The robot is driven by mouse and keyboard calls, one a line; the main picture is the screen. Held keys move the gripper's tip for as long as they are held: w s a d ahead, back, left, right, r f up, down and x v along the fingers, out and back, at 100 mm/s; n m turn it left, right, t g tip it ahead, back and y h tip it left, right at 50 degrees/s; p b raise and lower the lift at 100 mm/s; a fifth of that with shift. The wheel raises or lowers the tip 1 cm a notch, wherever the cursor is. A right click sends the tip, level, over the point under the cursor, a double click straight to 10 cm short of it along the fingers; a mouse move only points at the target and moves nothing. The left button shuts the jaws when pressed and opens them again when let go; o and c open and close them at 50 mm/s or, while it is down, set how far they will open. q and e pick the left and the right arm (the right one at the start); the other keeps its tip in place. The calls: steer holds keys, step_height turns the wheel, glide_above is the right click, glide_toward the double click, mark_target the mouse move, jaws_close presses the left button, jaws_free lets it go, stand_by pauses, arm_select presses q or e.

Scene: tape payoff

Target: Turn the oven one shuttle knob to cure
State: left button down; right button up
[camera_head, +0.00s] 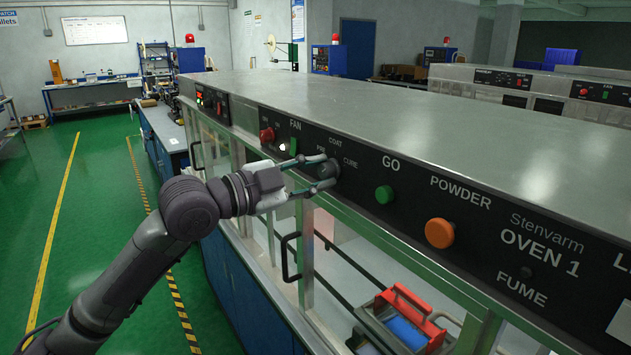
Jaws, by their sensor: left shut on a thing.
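The shuttle knob (333,168) is a dark round knob on the black front panel (468,222) of oven one. Labels that look like PRE, COAT and CURE stand around it, with CURE on its right. My left gripper (328,172) reaches in from the left and is shut on the knob, one finger above and one below. The fingers partly cover the knob, and I cannot tell which label it points at. My right gripper is not in view.
A green GO button (384,194) and an orange POWDER button (439,233) sit right of the knob. A red knob (267,134) sits left, near FAN. Black door handles (285,258) stick out below. A red-handled tray (405,308) stands inside the oven. The green floor at left is open.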

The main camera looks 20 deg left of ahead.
arm_select(q)
steer(key=shift+m, duration=0.8)
steer(key=c, duration=0.8)
jaws_free()
steer(key=shift+c, duration=0.2)
steer(key=v, duration=0.7)
steer(key=shift+s, duration=0.2)
steer(key=shift+a, duration=0.1)
